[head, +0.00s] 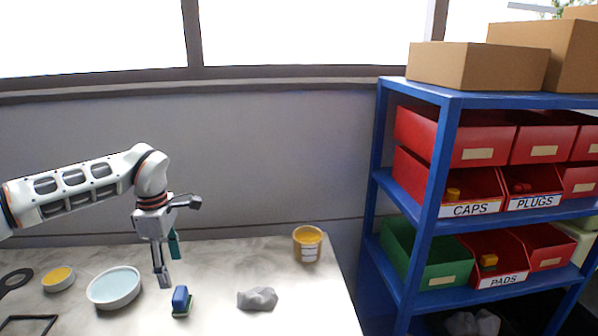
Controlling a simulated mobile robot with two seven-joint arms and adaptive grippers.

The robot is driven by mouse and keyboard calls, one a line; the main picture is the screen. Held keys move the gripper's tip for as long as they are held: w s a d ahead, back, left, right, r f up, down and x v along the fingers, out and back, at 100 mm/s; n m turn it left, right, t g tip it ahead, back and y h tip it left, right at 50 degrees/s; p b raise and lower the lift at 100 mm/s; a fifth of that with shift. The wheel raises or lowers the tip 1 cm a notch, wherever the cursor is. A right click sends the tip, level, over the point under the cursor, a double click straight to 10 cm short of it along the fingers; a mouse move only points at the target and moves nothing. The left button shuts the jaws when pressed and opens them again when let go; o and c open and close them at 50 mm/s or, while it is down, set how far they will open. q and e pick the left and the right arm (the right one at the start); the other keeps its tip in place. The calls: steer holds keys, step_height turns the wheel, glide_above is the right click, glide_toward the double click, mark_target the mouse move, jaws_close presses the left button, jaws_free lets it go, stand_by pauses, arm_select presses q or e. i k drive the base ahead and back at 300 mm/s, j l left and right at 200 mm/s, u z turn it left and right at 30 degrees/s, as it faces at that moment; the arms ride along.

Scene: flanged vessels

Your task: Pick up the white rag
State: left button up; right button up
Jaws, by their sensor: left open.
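A crumpled light grey-white rag (258,298) lies on the marble-like table (225,262), near its front right part. My left gripper (168,264) hangs above the table to the left of the rag, fingers pointing down. It is open and empty, and apart from the rag. A second crumpled whitish cloth-like thing (473,323) shows on the dark bottom level of the blue shelf, partly cut off by the picture edge. My right gripper is out of view.
A blue-and-green block-like tool (181,301) stands just below my left gripper. A pale blue bowl (114,287), a small yellow-filled dish (59,278) and a yellow-topped tub (307,243) stand on the table. The blue shelf (434,170) with bins rises at the right.

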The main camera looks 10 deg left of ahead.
mark_target(260, 298)
steer(key=k, duration=1)
